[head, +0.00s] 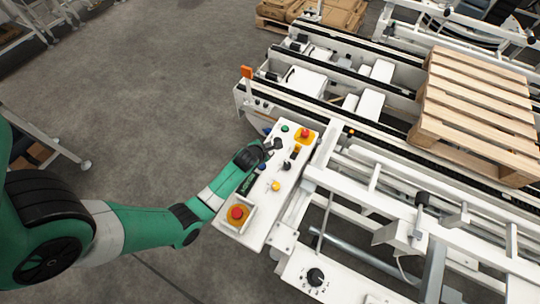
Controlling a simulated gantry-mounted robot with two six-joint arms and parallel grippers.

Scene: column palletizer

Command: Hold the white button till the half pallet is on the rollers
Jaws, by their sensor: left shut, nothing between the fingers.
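The white control panel (262,208) stands left of the conveyor. It carries a green button (285,128), a blue one (262,166), a yellow one (276,186) and red emergency stops on yellow. I cannot make out a white button for certain; my gripper and wrist cover part of the panel. My left gripper (273,145) is shut and empty over the upper part of the panel, below the green button; contact cannot be told. A wooden slatted pallet (478,95) lies on the chain conveyor (385,138) at the right. My right gripper is out of view.
White conveyor frame (330,185) runs along the panel's right side. A second panel with a black rotary knob (315,277) is at the bottom. Stacked brown goods (330,14) stand at the top. Grey floor (160,90) is open at the left.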

